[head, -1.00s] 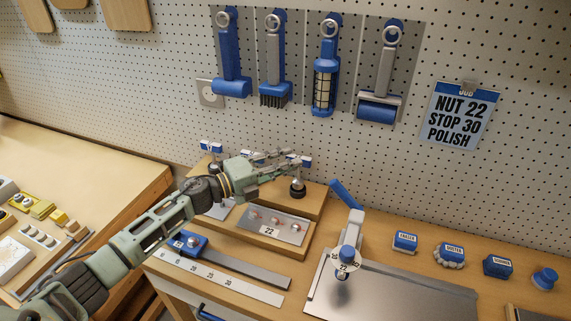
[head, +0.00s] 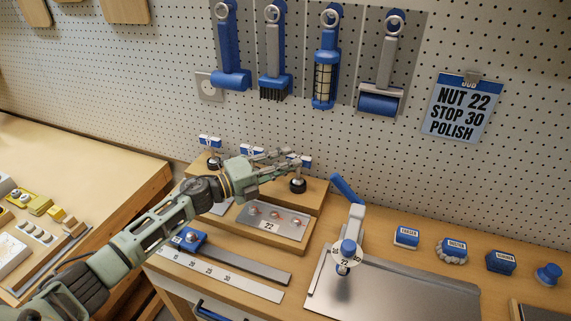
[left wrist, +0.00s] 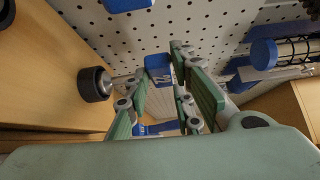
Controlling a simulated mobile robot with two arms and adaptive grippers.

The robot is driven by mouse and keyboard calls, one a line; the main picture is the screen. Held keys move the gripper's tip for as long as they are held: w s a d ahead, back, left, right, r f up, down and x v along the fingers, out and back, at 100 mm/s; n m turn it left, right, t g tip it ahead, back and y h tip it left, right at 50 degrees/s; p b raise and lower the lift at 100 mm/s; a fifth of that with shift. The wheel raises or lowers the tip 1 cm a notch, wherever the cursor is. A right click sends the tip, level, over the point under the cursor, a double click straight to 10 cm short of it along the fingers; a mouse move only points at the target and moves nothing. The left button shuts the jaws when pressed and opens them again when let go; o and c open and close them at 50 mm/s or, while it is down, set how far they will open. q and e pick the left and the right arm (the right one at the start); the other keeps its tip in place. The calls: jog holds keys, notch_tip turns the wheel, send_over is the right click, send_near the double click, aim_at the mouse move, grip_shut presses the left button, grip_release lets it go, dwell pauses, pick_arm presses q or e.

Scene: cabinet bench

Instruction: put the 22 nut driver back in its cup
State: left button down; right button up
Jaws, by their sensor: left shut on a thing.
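My left gripper (head: 283,158) is over the back of the wooden stand (head: 312,202), with its fingers beside the upright parts there. In the left wrist view the gripper (left wrist: 168,92) has its fingers on both sides of a blue piece marked 22 (left wrist: 158,68), the 22 nut driver, and is shut on it. The driver's lower end is hidden. A blue-topped piece (head: 305,161) shows just past the fingertips, above a dark round base (head: 298,186). Another blue-topped driver (head: 209,141) stands at the left of the stand. I cannot tell which cup is the 22's.
A plate marked 22 (head: 272,222) lies on the stand's front step. A blue-handled press (head: 346,220) and steel plate (head: 400,295) are to the right. Brushes and a lamp (head: 325,75) hang on the pegboard close behind. A ruler stop (head: 235,262) lies in front.

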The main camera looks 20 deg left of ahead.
pick_arm(q)
jog(key=shift+f, duration=0.1)
dwell(0.3)
jog(key=c, duration=1.4)
grip_release()
jog(key=shift+c, duration=0.2)
jog(key=shift+f, duration=0.1)
jog(key=v, duration=1.2)
